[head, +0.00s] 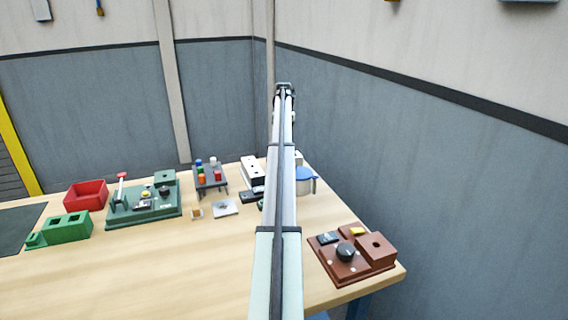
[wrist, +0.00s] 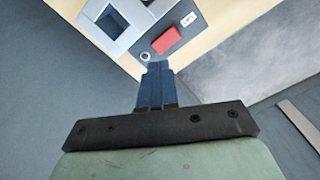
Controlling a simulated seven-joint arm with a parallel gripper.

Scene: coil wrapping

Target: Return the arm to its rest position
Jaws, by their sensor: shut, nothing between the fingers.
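My arm stretches away from me over the table in the head view, its far end (head: 284,90) high against the grey wall. I cannot make out the fingers there. In the wrist view my gripper (wrist: 158,70) has its blue fingers together, with nothing between them. The fingertips lie in front of a dark panel with a red block (wrist: 167,40) and a light blue square-holed box (wrist: 110,20). I cannot tell the distance between them.
The wooden table (head: 230,265) holds a brown fixture (head: 350,265) at right, a green fixture (head: 150,207), a red bin (head: 86,195), a green block (head: 66,227) and a rack of coloured pieces (head: 209,178). A blue-lidded pot (head: 305,182) stands beside my arm. The front middle is clear.

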